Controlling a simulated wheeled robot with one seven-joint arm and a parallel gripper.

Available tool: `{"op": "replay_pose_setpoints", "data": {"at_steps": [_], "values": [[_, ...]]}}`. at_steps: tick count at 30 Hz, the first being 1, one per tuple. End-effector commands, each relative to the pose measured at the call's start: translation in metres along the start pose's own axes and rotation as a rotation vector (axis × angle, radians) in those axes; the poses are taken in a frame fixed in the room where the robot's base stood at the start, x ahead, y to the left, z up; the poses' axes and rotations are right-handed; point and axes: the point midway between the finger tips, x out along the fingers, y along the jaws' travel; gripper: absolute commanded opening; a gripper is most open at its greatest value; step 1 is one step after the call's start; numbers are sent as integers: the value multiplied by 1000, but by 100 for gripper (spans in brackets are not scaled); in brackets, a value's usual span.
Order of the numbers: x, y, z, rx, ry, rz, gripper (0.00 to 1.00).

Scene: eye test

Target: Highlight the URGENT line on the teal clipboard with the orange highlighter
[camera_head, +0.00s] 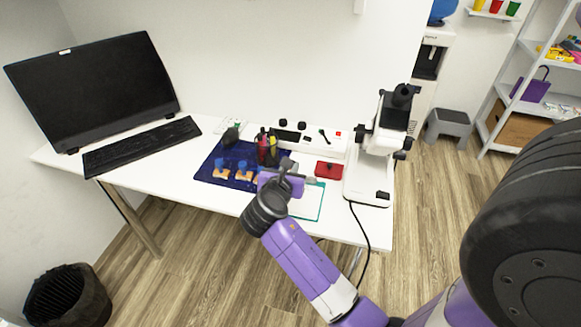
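The teal clipboard (321,203) lies near the table's front edge, with a pale sheet on it. My arm and gripper cover its left part, and no URGENT line can be read at this size. My gripper (287,168) is over the clipboard's left side and the dark blue mat's right side. Its fingers are too small and overlapped to tell whether they are open or hold anything. A group of upright red, yellow and dark pens (267,147) stands just behind my gripper. I cannot make out an orange highlighter for certain.
The blue mat (208,152) bears small orange and blue items (221,169). A red box (328,170) sits behind the clipboard, with a white device (312,136) farther back. A microscope (384,140) stands right, a keyboard (140,146) and monitor (95,88) left.

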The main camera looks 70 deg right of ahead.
Motion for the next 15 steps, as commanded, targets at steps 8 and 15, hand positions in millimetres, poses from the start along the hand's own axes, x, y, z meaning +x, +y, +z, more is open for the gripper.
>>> {"op": "replay_pose_setpoints", "data": {"at_steps": [8,15], "values": [[-1,-7,1,-3,2,-3,0],[0,-10,0,-1,1,-2,0]]}}
